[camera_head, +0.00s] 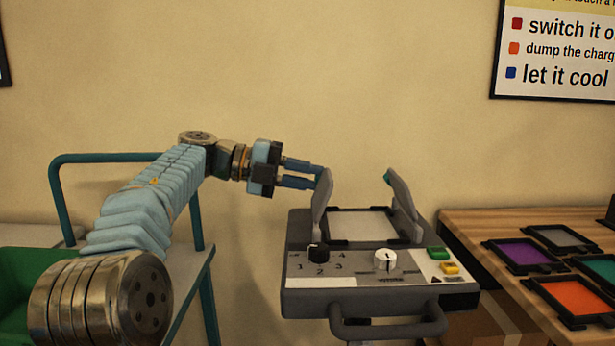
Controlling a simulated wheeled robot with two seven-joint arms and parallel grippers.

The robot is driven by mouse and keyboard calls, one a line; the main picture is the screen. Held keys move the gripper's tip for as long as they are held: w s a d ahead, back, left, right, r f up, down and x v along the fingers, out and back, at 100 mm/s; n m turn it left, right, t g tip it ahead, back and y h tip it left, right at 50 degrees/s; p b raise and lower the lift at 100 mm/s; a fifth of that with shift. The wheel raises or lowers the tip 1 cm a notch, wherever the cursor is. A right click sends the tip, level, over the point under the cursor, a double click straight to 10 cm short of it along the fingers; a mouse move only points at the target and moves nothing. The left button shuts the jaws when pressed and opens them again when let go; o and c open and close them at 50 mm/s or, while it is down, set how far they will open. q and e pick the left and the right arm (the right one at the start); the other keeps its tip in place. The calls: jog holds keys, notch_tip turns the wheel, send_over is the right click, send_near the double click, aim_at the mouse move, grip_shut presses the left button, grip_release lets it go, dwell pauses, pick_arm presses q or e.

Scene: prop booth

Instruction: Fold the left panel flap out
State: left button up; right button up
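A grey panel machine (300,240) stands in the middle, with a pale flat panel (362,224) on top. Its left flap (322,205) stands nearly upright at the left side of that panel. Its right flap (403,200) also stands up, tilted, with a small green tab at its top. My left gripper (319,177) reaches in from the left, with its blue fingertips at the upper end of the left flap. A gap shows between the two fingers. I cannot tell whether the tips touch the flap. My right gripper is not in view.
The machine's front has a black knob (318,253), a white knob (386,261), green and yellow buttons and a front handle (388,328). A wooden table (470,222) with coloured framed tiles stands at the right. A teal-railed cart (110,158) with a green bin (20,262) is at the left.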

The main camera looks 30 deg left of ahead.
pick_arm(q)
grip_shut()
jog(key=shift+f, duration=0.1)
jog(key=shift+a+f+b, duration=0.1)
jog(key=shift+f+b, duration=0.1)
jog(key=shift+b, duration=0.2)
jog(key=t+h+b, duration=0.1)
jog(key=b, duration=0.1)
jog(key=a+f+h+b, duration=0.1)
jog(key=b, duration=0.1)
jog(key=t+h+b, duration=0.1)
jog(key=h+b, duration=0.1)
jog(key=shift+s+a+f+t, duration=0.15)
jog(key=shift+s+t, duration=0.15)
jog(key=shift+s, duration=0.1)
jog(key=shift+b, duration=0.3)
jog(key=shift+s+a+r+h, duration=0.1)
jog(key=shift+r+h, duration=0.2)
jog(key=shift+h, duration=0.1)
